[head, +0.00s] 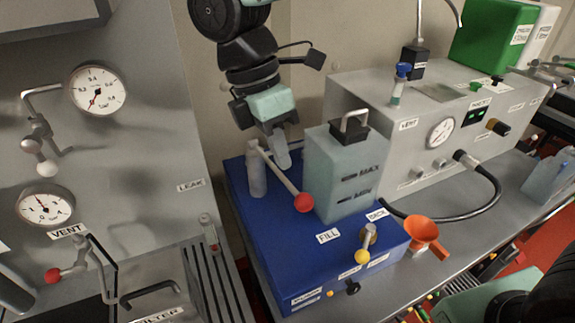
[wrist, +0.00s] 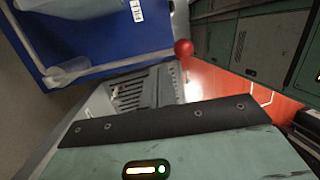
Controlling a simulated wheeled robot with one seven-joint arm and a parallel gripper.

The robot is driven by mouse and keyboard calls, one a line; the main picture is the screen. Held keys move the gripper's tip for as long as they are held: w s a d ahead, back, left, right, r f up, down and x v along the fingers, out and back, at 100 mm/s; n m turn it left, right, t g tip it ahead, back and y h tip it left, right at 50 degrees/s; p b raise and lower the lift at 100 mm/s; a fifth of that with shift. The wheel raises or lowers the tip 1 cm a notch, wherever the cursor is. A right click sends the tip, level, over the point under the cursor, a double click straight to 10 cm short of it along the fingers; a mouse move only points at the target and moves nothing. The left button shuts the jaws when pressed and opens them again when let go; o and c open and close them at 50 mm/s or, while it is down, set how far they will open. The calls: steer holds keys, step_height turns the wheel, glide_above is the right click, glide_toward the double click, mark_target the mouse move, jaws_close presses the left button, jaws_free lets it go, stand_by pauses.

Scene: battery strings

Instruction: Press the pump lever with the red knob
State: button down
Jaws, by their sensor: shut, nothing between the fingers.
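The pump lever (head: 280,174) is a pale rod that slopes down to the right from a whitish upright post (head: 257,180) and ends in a red knob (head: 303,202). It sits on the blue pump box (head: 265,245), left of a translucent tank (head: 340,180) marked MAX and MIN. My gripper (head: 284,163) is shut and empty, pointing down just behind the lever, near the post's top; I cannot tell whether it touches. In the wrist view the red knob (wrist: 184,48) shows beyond the gripper body, with the blue box (wrist: 105,40) at upper left.
A yellow-knobbed valve (head: 365,245) and an orange funnel (head: 424,235) are at the box's right. A grey instrument unit (head: 400,150) with a gauge and black hose stands behind. A grey panel (head: 140,120) with gauges and another red knob (head: 53,275) is at left.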

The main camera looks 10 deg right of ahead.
mark_target(292, 189)
steer(key=shift+p+x, duration=0.65)
steer(key=shift+x, duration=1.6)
steer(key=shift+f, duration=0.1)
